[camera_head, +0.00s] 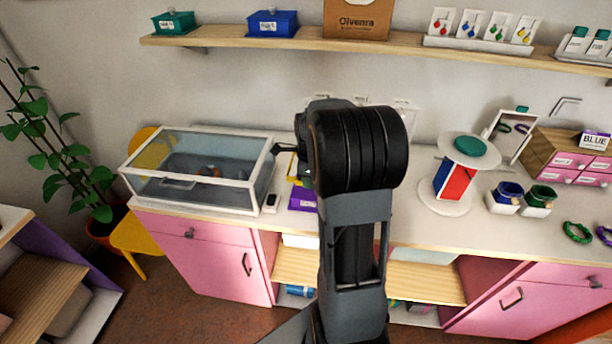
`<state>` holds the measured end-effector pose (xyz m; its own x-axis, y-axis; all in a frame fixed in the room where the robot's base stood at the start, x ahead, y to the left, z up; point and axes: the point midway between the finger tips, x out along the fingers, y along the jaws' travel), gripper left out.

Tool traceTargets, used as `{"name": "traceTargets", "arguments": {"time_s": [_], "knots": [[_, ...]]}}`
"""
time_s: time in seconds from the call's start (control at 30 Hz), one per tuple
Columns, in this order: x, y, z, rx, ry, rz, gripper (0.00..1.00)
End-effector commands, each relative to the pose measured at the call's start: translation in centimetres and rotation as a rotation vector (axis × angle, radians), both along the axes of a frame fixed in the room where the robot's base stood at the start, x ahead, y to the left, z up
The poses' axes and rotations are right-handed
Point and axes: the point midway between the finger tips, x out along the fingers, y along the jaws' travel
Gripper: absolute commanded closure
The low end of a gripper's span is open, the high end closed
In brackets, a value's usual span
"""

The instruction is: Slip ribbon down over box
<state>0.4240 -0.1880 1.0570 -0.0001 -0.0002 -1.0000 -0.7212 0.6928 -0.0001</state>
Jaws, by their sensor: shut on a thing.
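A purple box (303,198) stands on the counter at the middle, partly hidden behind my arm. A strip of yellow shows just above it, also cut off by my arm; I cannot tell whether it is a ribbon or part of another thing. My arm rises through the middle of the view, and its thick black joint covers the spot where my gripper would be. The fingers and anything between them are hidden. No ribbon can be made out clearly.
A glass display case (198,168) stands left of the arm, with a small dark device (271,203) beside it. To the right are a round stand (443,209) with a red and blue block, bangles (577,232) and a drawer box (562,160). A wall shelf (235,37) runs above.

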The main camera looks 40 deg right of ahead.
Motion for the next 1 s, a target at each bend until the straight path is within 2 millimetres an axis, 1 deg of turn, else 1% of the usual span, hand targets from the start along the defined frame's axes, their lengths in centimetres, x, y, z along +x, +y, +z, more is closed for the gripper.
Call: {"name": "traceTargets", "arguments": {"time_s": [0.27,0.8,1.0], "knots": [[-0.1,-0.1,-1.7,0.001,0.001,-0.004,1.0],[0.0,0.0,-6.5,0.0,0.0,0.001,1.0],[0.0,0.0,-7.2,0.0,0.0,0.001,1.0]]}}
